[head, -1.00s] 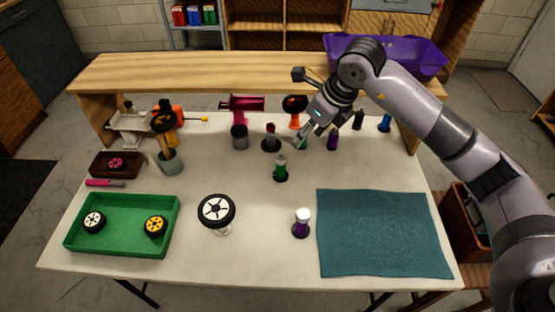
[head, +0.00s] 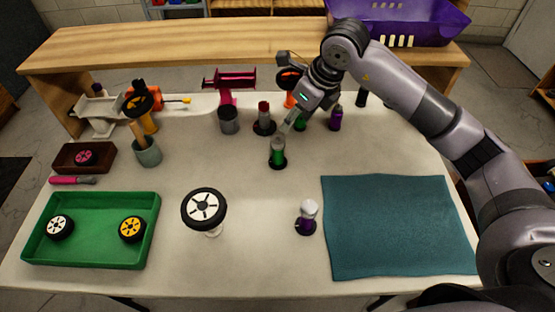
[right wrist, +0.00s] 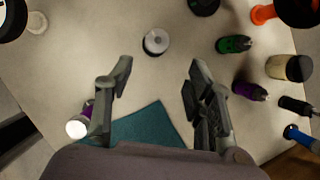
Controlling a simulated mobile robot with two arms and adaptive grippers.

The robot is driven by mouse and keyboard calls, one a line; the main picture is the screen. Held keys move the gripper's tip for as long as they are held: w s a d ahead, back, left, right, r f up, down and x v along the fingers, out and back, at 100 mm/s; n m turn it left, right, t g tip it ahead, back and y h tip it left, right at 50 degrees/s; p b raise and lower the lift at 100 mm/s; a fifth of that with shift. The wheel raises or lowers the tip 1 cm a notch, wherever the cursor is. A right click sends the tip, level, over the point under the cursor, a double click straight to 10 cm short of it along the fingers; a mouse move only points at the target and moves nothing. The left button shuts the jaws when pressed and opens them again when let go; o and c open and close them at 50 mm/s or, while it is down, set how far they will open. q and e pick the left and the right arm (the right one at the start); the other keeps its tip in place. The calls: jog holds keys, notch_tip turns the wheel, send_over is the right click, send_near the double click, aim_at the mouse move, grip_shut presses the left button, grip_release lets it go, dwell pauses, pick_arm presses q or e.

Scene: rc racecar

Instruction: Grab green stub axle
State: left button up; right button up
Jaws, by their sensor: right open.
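A green piece with a pale grey top (head: 277,152) stands upright in a round black base mid-table. In the right wrist view its grey top (right wrist: 156,41) shows from above, beyond and between the fingertips. A second green piece (head: 300,123) stands farther back, partly hidden by my gripper; it also shows in the right wrist view (right wrist: 233,44). I cannot tell for certain which is the stub axle. My right gripper (head: 286,128) is open and empty, just above and behind the nearer green piece; its spread fingers fill the right wrist view (right wrist: 157,76). My left gripper is out of view.
A purple white-topped piece (head: 306,218) stands in front, left of the teal mat (head: 400,228). A wheel on a stand (head: 204,209) and a green tray (head: 90,245) are left. Purple (head: 335,119) and black (head: 361,96) pieces stand back right. A wooden shelf (head: 170,55) lines the back.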

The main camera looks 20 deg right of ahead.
send_over(280, 140)
jog(key=s+d, duration=0.2)
notch_tip(280, 140, down, 4)
jog(key=p+x, duration=0.1)
jog(key=x, duration=0.5)
jog(key=shift+a+f, duration=0.25)
jog(key=shift+p+x, duration=0.4)
jog(key=shift+x, duration=0.45)
jog(key=x, duration=0.4)
jog(key=shift+a+f+p, duration=0.15)
jog(key=shift+f+p, duration=0.15)
jog(key=shift+p, duration=0.05)
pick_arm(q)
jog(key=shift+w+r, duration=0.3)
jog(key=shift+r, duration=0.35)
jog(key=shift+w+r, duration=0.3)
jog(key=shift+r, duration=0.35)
pick_arm(e)
jog(key=shift+s, duration=0.1)
grip_shut()
